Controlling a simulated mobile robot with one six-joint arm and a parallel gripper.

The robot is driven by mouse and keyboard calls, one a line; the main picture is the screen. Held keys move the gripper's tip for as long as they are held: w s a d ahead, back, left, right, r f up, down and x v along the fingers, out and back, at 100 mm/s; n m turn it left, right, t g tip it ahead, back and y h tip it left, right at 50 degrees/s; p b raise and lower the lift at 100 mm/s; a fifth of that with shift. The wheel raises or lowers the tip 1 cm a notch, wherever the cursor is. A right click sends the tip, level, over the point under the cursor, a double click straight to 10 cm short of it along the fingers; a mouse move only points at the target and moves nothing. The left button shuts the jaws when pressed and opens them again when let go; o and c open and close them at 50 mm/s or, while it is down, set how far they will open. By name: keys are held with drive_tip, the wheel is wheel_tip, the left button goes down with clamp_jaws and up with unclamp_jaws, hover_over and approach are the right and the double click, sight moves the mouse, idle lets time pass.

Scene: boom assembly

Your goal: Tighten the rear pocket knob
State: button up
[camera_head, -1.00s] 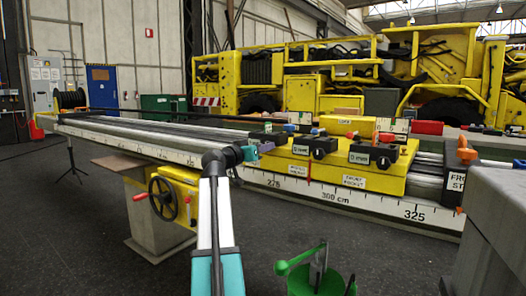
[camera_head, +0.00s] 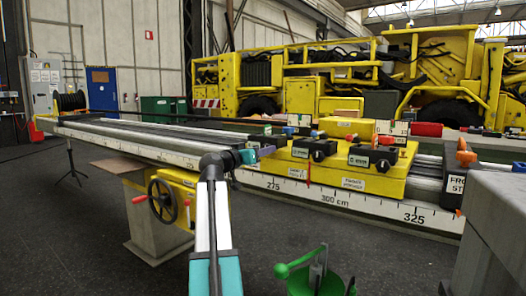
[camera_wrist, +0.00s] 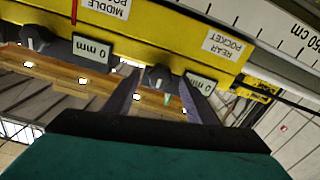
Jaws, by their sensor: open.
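In the wrist view, which is upside down, the dark rear pocket knob (camera_wrist: 157,77) stands beside its 0 mm display (camera_wrist: 200,82), by the REAR POCKET label (camera_wrist: 226,45). My gripper (camera_wrist: 160,79) is open, with its two purple fingers on either side of this knob. I cannot tell whether they touch it. In the head view my gripper (camera_head: 267,151) is at the left end of the yellow carriage (camera_head: 390,182), and the rear knob is hidden behind it.
The middle pocket knob (camera_wrist: 35,38) and its display (camera_wrist: 92,50) sit to the left in the wrist view. The front pocket knob (camera_head: 383,158) is farther right on the carriage. A long ruled rail (camera_head: 335,199) runs below. A green clamp-like item (camera_head: 318,280) stands in the foreground.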

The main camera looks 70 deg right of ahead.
drive_tip(key=p+v, duration=0.3)
drive_tip(key=v, duration=1)
idle(0.4)
